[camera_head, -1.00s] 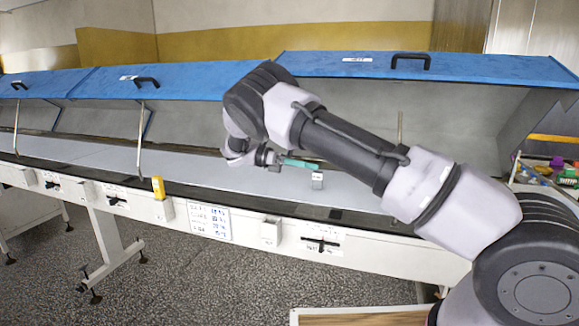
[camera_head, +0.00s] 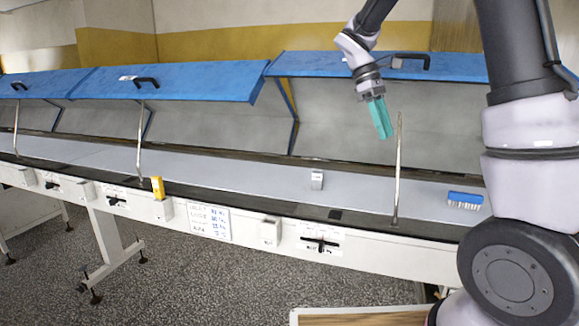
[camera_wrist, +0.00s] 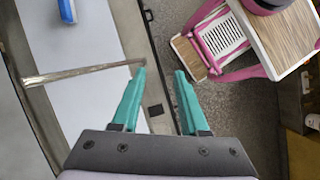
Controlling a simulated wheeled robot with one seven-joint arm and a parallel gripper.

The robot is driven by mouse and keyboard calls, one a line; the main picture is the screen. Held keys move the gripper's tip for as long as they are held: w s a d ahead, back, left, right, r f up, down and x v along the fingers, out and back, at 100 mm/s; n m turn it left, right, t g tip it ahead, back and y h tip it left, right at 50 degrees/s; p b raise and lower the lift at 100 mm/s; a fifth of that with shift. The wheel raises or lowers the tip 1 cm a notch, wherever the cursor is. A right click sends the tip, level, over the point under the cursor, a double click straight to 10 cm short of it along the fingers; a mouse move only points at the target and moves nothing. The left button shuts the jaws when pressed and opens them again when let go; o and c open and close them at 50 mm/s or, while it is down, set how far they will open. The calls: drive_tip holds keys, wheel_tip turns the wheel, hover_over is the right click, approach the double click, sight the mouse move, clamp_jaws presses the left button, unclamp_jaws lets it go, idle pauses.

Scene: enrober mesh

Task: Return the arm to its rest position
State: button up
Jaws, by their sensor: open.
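My gripper (camera_head: 380,118) has teal fingers and hangs pointing down in front of the raised blue lid (camera_head: 310,63) at the right, well above the belt. In the wrist view my gripper (camera_wrist: 158,95) shows its two fingers apart with nothing between them. My arm is folded up at the right of the head view, its upper part out of the picture.
The grey belt (camera_head: 240,165) runs under the raised lids. A blue brush (camera_head: 465,200) and a small grey block (camera_head: 317,180) rest on it. A metal prop rod (camera_head: 398,170) stands near my gripper. A yellow item (camera_head: 158,188) sits on the front edge.

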drive_tip(key=s+r+m+t+y, duration=0.3)
drive_tip(key=s+m+t, duration=0.2)
drive_tip(key=s+m, duration=0.2)
drive_tip(key=s+r+m+t+y, duration=0.3)
drive_tip(key=s+m, duration=0.4)
drive_tip(key=s, duration=0.4)
drive_tip(key=shift+d+r+t, duration=0.35)
drive_tip(key=shift+r+t, duration=0.45)
drive_tip(key=shift+t, duration=0.3)
idle(1.5)
